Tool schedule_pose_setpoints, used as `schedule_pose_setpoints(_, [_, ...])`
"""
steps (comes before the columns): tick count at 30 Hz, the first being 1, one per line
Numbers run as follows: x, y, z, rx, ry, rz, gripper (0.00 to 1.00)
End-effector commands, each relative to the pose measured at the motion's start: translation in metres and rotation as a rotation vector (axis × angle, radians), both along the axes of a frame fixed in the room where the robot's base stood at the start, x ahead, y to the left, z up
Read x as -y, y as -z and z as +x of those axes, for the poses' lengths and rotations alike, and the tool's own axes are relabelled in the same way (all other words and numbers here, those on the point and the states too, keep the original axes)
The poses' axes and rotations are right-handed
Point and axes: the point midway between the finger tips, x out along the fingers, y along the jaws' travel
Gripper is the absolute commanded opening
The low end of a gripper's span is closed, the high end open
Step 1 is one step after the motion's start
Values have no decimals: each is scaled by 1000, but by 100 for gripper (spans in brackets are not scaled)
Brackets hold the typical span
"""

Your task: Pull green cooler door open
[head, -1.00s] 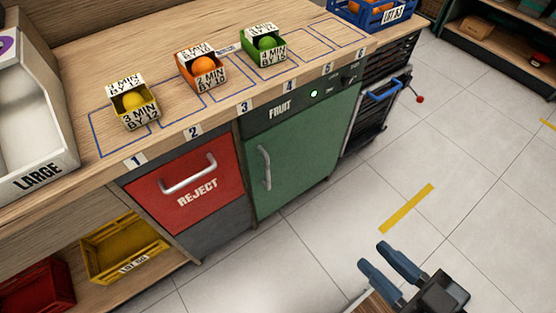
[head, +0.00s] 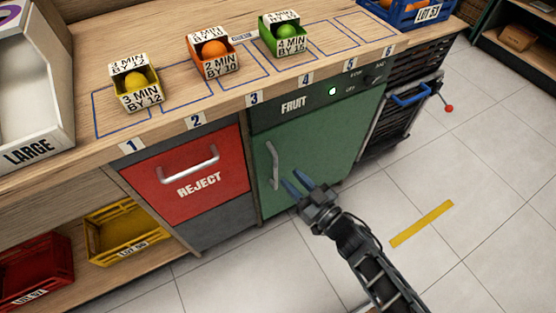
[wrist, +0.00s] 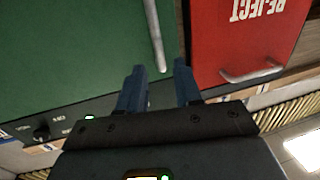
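The green cooler door (head: 318,137), under the label FRUIT, is closed and flush with the counter front. Its silver vertical handle (head: 273,165) is on the left side of the door. My gripper (head: 295,184) is open and empty, just right of and in front of the handle's lower part. In the wrist view, which is upside down, the door (wrist: 70,45) fills the left side, and the handle (wrist: 155,35) lies beyond the blue fingertips (wrist: 158,68), roughly in line with the gap between them. The fingers do not visibly touch the handle.
The red REJECT front (head: 185,175) with its own handle is just left of the door. Small boxes of fruit, such as the green box (head: 282,35), stand on the wooden counter. A dark rack with a blue handle (head: 411,95) is at right. The tiled floor (head: 480,180) before the cooler is clear.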

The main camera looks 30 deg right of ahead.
Motion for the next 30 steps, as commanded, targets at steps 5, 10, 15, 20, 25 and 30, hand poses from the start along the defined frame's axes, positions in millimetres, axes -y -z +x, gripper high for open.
schedule_pose_setpoints(5, [-1,2,15,3,-6,3,34])
schedule_pose_setpoints(10, [-5,2,39,2,-5,1,34])
schedule_pose_setpoints(15, [-10,2,64,2,-5,2,34])
schedule_pose_setpoints(20, [-14,2,78,2,-6,2,34])
schedule_pose_setpoints(25, [-15,2,83,0,-5,2,34])
schedule_pose_setpoints(30, [-15,2,83,0,-5,2,34])
